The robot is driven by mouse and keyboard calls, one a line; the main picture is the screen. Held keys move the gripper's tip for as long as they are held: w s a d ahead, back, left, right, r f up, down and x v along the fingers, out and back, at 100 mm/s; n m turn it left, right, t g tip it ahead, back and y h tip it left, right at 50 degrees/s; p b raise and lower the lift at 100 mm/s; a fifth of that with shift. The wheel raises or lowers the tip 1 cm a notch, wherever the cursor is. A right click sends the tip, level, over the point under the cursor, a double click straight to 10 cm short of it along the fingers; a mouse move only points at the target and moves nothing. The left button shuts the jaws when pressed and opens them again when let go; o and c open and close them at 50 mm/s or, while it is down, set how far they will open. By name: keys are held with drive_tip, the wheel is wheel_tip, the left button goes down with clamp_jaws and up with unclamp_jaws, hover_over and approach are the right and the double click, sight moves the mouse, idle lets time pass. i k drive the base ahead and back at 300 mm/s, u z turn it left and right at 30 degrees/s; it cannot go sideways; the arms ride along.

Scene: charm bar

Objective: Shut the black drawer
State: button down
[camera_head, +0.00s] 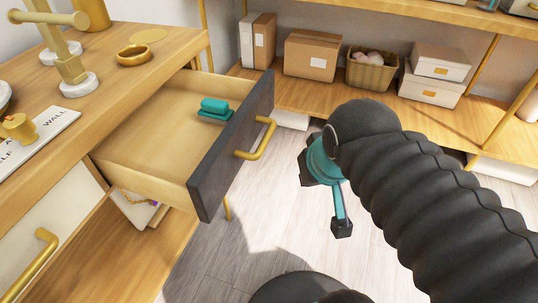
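The black drawer (220,165) is pulled well out of the wooden counter at the left. Its dark front has a gold handle (264,141) facing right. Inside, a teal object (214,108) lies near the back right of the pale wood interior. My gripper (338,228) hangs over the floor to the right of the drawer front, apart from the handle. It has a teal part and a dark tip pointing down. My dark ribbed arm comes in from the right and hides part of it, so I cannot see whether the fingers are open.
A white-fronted drawer (58,230) is below at left. A wooden shelf (285,88) at the back carries boxes and a basket (370,71). Floor shows between drawer and arm.

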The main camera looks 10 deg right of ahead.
sight(163, 151)
drive_tip(key=z, duration=0.75)
drive_tip(key=k, duration=0.85)
drive_tip(key=u, duration=0.85)
